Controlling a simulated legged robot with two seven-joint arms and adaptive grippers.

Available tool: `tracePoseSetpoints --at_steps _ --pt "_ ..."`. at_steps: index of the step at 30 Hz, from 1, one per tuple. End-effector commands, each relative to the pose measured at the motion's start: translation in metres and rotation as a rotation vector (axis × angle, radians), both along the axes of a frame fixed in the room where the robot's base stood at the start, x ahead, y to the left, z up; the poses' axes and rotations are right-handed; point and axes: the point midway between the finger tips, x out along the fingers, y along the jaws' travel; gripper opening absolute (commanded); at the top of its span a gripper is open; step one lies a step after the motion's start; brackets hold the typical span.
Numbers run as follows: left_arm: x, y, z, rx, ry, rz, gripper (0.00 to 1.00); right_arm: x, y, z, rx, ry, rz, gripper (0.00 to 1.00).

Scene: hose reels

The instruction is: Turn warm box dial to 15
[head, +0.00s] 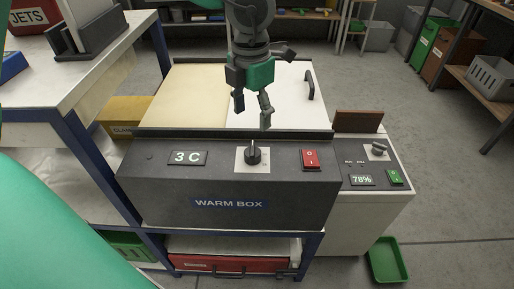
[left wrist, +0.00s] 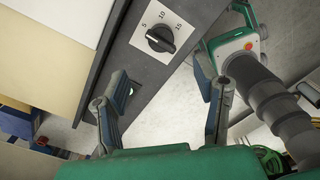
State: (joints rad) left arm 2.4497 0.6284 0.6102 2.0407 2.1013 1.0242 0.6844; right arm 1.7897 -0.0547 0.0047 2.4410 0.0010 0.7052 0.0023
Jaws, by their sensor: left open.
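The warm box (head: 230,205) is a dark grey unit with its name on the front. Its dial (head: 252,155) is a black knob on a white plate in the middle of the sloped panel. The dial also shows in the left wrist view (left wrist: 160,39), with 5, 10 and 15 marked around it; I cannot tell its exact setting. The display (head: 187,158) reads 3 C. My left gripper (head: 252,110) is open and empty above the box, just behind the dial and apart from it. In the left wrist view its fingers (left wrist: 160,75) are spread below the dial. My right gripper is not in view.
A red switch (head: 310,159) is right of the dial. A white lid with a dark handle (head: 309,85) lies behind the panel. A neighbouring unit (head: 378,190) showing 78% stands at the right. A blue-framed table (head: 75,95) is at the left, and a green tray (head: 387,260) is on the floor.

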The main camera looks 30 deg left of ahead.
Motion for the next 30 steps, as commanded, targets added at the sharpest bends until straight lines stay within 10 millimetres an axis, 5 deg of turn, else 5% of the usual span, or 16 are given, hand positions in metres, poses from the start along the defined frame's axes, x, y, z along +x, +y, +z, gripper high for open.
tracePoseSetpoints --at_steps 6,15,30 --pt "0.000 0.001 -0.053 0.003 0.007 -0.001 0.56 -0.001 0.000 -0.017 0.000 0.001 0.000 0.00" --pt "0.000 0.000 -0.104 0.001 0.004 -0.002 0.56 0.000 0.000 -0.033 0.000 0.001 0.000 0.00" --pt "0.000 0.000 -0.118 0.000 0.002 -0.001 0.52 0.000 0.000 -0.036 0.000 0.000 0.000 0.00"
